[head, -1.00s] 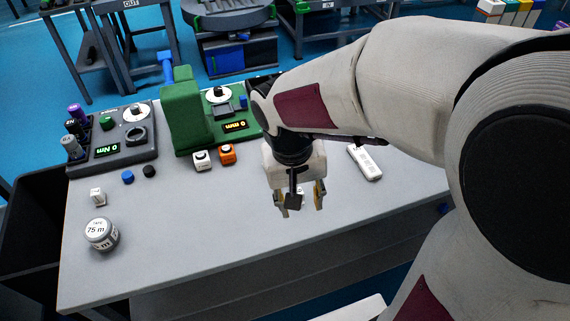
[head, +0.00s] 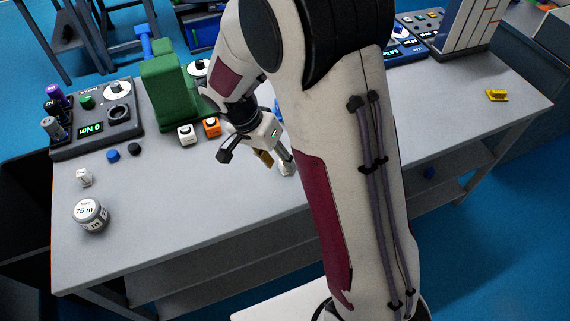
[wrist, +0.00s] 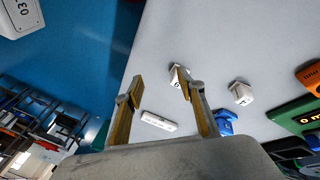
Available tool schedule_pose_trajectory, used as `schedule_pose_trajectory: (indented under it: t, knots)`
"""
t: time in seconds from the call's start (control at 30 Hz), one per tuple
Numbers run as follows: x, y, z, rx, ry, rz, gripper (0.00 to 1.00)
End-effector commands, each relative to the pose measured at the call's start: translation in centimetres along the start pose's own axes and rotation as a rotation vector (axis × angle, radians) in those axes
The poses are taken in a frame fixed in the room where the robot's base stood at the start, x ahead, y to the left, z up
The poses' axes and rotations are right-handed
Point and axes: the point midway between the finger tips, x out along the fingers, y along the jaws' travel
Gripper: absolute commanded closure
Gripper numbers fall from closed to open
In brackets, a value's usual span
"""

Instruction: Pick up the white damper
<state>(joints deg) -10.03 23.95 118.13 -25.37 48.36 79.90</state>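My gripper (head: 276,160) hangs over the middle of the table, tilted; the wrist view shows it open, with yellow pads apart and nothing between them (wrist: 160,84). A small white piece with a dark mark (wrist: 174,73) lies beside the right fingertip in the wrist view, partly hidden by it. A small white piece also shows under the fingers in the head view (head: 287,170). Another white piece (head: 84,177) stands at the table's left. A white block with a dark mark (wrist: 242,92) lies further right in the wrist view. I cannot tell which is the damper.
A white bar (wrist: 158,121) lies on the table. A grey jar (head: 90,214), blue cap (head: 113,156), black cap (head: 134,149), orange block (head: 211,126) and green device (head: 170,85) stand left of my arm. Bare table (head: 170,200) lies in front.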

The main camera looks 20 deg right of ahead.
Motion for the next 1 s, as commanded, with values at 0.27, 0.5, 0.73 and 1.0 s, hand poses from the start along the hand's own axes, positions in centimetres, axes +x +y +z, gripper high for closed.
schedule_pose_trajectory:
  t: [0.27,0.5,0.73,1.0]
  knots:
    - [0.1,-1.6,-1.9,0.264,0.049,-0.019,0.61]
    - [-0.4,-2.3,-3.1,0.497,0.076,-0.049,0.61]
    - [-0.4,-2.3,-3.2,0.637,0.075,-0.058,0.61]
    - [-0.4,-2.3,-3.2,0.661,0.075,-0.059,0.61]
